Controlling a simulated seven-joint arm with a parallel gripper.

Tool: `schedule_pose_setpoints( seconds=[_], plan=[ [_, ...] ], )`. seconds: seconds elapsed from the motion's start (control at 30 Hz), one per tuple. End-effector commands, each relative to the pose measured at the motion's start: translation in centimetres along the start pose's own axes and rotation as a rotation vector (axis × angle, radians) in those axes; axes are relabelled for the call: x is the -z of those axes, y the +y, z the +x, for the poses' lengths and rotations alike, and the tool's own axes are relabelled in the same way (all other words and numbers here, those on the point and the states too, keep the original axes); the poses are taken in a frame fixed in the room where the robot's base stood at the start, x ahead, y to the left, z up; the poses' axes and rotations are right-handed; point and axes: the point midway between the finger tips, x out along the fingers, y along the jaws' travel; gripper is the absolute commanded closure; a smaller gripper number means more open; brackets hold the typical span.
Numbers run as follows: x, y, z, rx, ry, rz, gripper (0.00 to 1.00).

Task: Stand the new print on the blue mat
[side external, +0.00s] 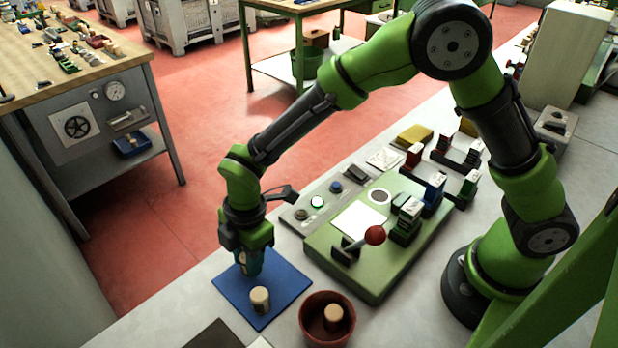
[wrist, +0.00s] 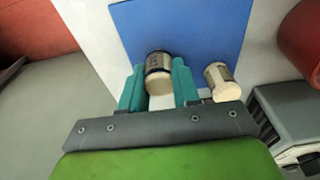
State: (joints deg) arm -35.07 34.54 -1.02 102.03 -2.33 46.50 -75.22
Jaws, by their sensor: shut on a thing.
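My gripper (side external: 250,264) is low over the blue mat (side external: 290,284), its fingers pointing down. In the wrist view its two teal fingers (wrist: 159,88) are shut on a pale cork stopper (wrist: 158,82) with a dark printed band. This cork is mostly hidden by the fingers in the side view. It is over or on the mat (wrist: 200,25); I cannot tell whether it touches. A second cork (side external: 260,300) stands on the mat near its front corner, apart from the held one. It also shows in the wrist view (wrist: 221,82), with print on its side.
A reddish-brown pot (side external: 308,334) with a cork (side external: 333,316) inside stands right of the mat. Behind it is a green press (side external: 378,282) with a red-knobbed lever (side external: 375,235). The mat's left part is bare.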

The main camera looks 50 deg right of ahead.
Motion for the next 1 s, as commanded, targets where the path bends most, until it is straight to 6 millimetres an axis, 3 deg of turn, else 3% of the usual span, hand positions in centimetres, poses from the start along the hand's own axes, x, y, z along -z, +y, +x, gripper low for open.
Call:
schedule_pose_setpoints(
  seconds=[0.37, 0.4, 0.53, 0.83, 1.0],
  plan=[
    [-0.1, 0.0, 0.4, 0.000, 0.000, 0.000, 1.00],
    [0.0, 0.0, 0.3, 0.000, 0.001, -0.001, 0.63],
    [0.0, 0.0, 0.3, -0.001, 0.001, 0.000, 0.43],
    [0.0, 0.0, 0.1, -0.002, 0.001, 0.000, 0.43],
    [0.1, 0.1, -1.7, -0.005, 0.004, -0.001, 0.43]
  ],
)
